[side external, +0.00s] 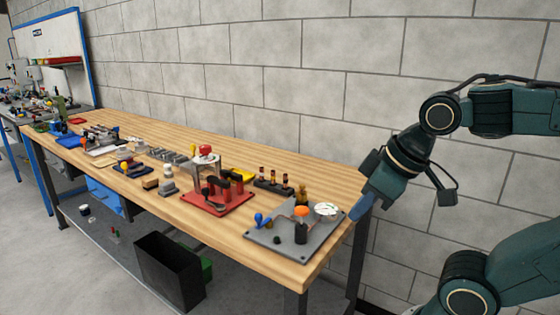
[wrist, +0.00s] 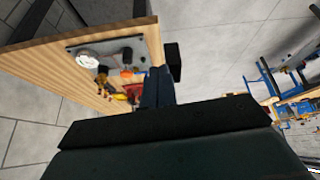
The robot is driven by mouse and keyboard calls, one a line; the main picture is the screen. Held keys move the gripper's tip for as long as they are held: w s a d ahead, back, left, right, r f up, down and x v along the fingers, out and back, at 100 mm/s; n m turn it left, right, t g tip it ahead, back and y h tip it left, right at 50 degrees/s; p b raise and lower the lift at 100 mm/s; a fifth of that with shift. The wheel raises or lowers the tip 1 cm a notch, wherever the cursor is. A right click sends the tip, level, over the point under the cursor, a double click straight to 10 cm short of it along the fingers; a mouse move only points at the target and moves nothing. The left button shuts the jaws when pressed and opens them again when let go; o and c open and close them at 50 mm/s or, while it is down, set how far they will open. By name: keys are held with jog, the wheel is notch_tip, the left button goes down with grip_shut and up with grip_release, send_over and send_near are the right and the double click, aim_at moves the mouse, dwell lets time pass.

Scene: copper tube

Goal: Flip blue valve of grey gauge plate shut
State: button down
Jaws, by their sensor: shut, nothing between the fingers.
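The grey gauge plate (side external: 283,239) lies flat near the right end of the wooden bench in the side view. It also shows at the top of the wrist view (wrist: 140,44). The blue valve (side external: 262,220) is on the plate's left side, with its blue lever sticking up at a slant. A white round gauge (side external: 327,210) and an orange knob (side external: 301,211) are on the same plate. The gauge also shows in the wrist view (wrist: 88,60). The blue valve is not clear there. My gripper (side external: 358,208) is shut and empty, just off the bench's right end, apart from the plate.
A red plate with a clamp (side external: 218,203) stands left of the grey plate. A row of dark posts (side external: 273,183) stands behind. Several small parts lie farther left on the wooden bench (side external: 285,275). A black bin (side external: 170,272) is below the bench. A block wall is behind.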

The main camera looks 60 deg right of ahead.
jog(key=w+d+f+n+y, duration=0.1)
jog(key=w+d+f+n, duration=0.1)
jog(key=w+n, duration=0.2)
jog(key=w+d+f+n+t, duration=0.1)
jog(key=w+d+f+n, duration=0.2)
jog(key=w, duration=0.3)
jog(key=w+d+f+n+y, duration=0.1)
jog(key=w+d+f+n, duration=0.1)
jog(key=w+n, duration=0.3)
jog(key=shift+w+d+f+y, duration=0.15)
jog(key=shift+w+d+y, duration=0.15)
jog(key=shift+w+d, duration=0.25)
jog(key=x, duration=0.9)
jog(key=shift+w+a+f, duration=0.15)
jog(key=shift+w+f, duration=0.05)
jog(key=shift+f, duration=0.05)
jog(key=shift+w+d+f, duration=0.1)
jog(key=shift+w+d, duration=0.05)
jog(key=shift+w, duration=0.3)
jog(key=shift+w+d+f, duration=0.1)
jog(key=shift+w+d, duration=0.05)
jog(key=shift+w, duration=0.3)
jog(key=shift+w+d+r, duration=0.1)
jog(key=shift+w+d, duration=0.1)
jog(key=shift+w, duration=0.35)
jog(key=shift+w+d, duration=0.15)
jog(key=shift+w, duration=0.4)
